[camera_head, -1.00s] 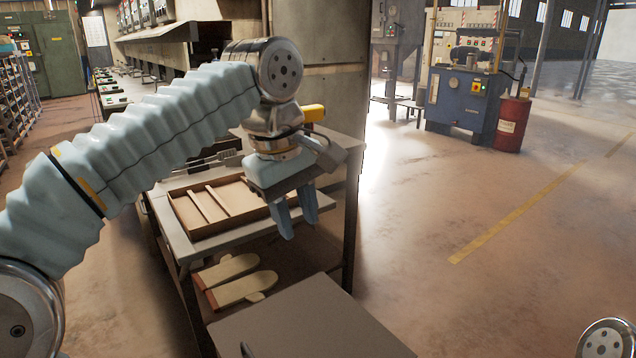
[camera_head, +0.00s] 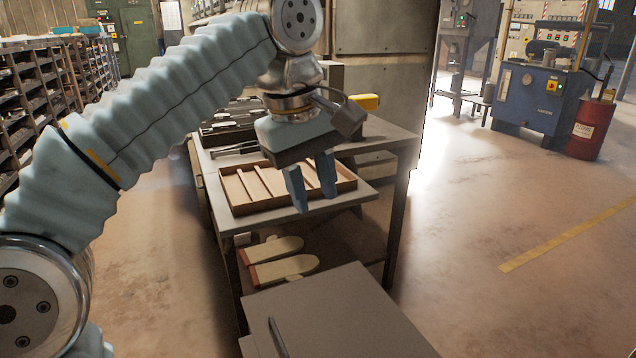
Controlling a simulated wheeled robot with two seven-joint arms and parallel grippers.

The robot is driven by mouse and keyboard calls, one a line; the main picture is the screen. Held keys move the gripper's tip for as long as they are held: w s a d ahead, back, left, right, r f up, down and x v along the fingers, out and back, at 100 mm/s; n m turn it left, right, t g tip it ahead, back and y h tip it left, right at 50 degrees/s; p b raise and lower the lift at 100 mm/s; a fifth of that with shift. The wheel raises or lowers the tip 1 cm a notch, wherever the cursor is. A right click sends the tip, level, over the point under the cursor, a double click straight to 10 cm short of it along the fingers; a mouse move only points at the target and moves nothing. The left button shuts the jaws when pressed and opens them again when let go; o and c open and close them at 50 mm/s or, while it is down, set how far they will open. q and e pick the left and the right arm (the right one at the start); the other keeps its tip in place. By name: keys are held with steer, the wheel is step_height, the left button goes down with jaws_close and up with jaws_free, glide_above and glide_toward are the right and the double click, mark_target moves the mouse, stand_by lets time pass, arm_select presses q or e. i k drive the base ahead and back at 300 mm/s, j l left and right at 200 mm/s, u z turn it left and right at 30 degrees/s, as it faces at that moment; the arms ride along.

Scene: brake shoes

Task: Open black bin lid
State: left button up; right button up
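The bin lid (camera_head: 350,318) is a flat dark grey panel at the bottom of the view, lying closed, with a thin dark handle (camera_head: 277,338) near its left side. My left gripper (camera_head: 312,190) hangs in the air above and behind the lid, fingers pointing down. Its two blue fingers are apart with nothing between them. It does not touch the lid. The lower part of the bin is cut off by the picture's edge. My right gripper is out of view.
Shelving (camera_head: 35,110) is at far left. A blue machine (camera_head: 530,98) and red drum (camera_head: 590,128) stand at back right. The floor on the right is clear.

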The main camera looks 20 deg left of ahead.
mark_target(341, 311)
steer(key=z, duration=0.15)
steer(key=k, duration=1.15)
